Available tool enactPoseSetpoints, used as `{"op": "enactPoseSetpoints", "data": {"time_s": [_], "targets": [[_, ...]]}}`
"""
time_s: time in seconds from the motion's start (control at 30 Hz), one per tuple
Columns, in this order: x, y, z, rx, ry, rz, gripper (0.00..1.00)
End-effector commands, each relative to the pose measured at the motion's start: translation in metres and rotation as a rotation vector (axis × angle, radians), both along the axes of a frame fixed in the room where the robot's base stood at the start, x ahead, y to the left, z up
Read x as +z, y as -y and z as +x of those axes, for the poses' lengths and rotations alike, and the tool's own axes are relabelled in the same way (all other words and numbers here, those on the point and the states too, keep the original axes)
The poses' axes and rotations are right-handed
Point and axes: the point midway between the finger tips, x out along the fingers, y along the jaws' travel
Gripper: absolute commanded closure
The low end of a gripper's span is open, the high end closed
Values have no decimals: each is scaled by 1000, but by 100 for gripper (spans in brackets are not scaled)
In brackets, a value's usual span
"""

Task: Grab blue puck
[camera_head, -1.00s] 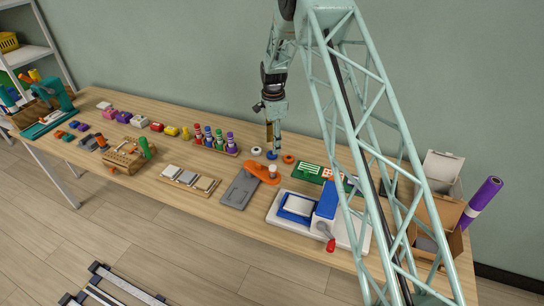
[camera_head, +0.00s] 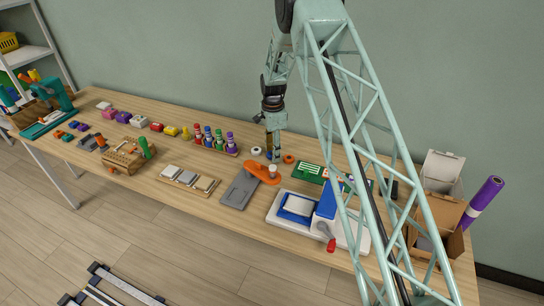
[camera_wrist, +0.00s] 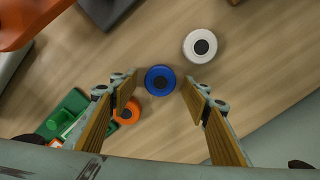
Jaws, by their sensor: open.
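The blue puck (camera_wrist: 160,80) is a small round disc with a dark centre. It lies on the wooden table between the two fingertips of my gripper (camera_wrist: 160,92) in the wrist view, with a gap on each side. My gripper is open and empty. In the head view my gripper (camera_head: 272,145) points down over the puck and largely hides it; only a bit of blue (camera_head: 269,155) shows. A white puck (camera_wrist: 200,46) and an orange puck (camera_wrist: 127,111) lie on either side of the blue one.
An orange tool (camera_head: 262,172) and a grey plate (camera_head: 240,189) lie in front of the pucks. A green board (camera_head: 308,172) lies to the right. A rack of coloured pegs (camera_head: 214,145) stands to the left. The wall is behind the table.

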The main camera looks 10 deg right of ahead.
Motion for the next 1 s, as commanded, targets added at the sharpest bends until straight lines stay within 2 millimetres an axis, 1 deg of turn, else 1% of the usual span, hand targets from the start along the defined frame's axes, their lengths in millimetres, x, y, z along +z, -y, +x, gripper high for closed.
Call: {"op": "enactPoseSetpoints", "data": {"time_s": [0.13, 0.17, 0.4, 0.43, 0.77, 0.87, 1.0], "targets": [[0, 0, 0, 0, 0, 0, 57], [0, 0, 0, 0, 0, 0, 58], [0, 0, 0, 0, 0, 0, 80], [0, 0, 0, 0, 0, 0, 82], [1, 0, 0, 0, 0, 0, 82], [5, 0, 0, 0, 0, 0, 82], [15, 0, 1, 0, 2, 0, 82]]}}
